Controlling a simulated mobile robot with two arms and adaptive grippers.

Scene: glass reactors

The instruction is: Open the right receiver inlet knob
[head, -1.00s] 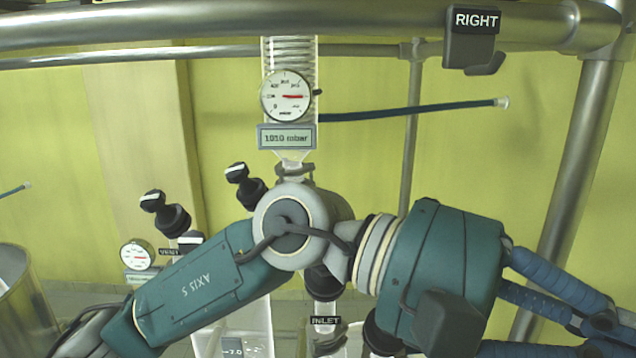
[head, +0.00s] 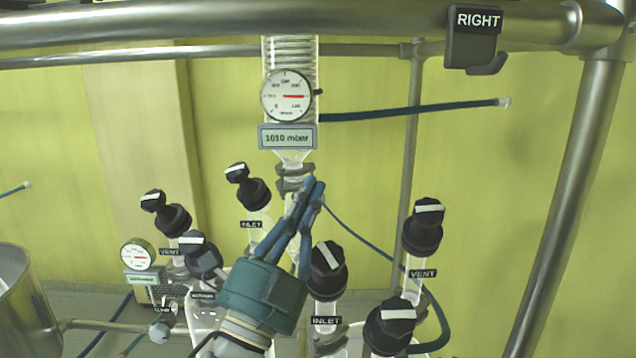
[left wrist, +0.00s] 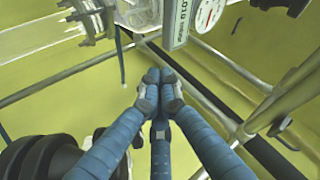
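The right receiver inlet knob (head: 328,270) is black with a white bar on its top, above an INLET label (head: 326,321). The bar is tilted; whether the valve is open cannot be told. My left gripper (head: 313,185) points up, just left of and above this knob, and looks apart from it. Its blue fingers come together at the tips with nothing between them, as the left wrist view also shows (left wrist: 160,82). A large black ribbed knob (left wrist: 45,158) fills the lower left of that view; which knob it is cannot be told. My right gripper is out of view.
A black VENT knob (head: 423,226) and another black knob (head: 389,326) stand to the right. Other knobs (head: 247,187) stand to the left. A pressure gauge (head: 287,95) hangs above the gripper. A steel rail (head: 300,22) crosses the top with a RIGHT sign (head: 478,20).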

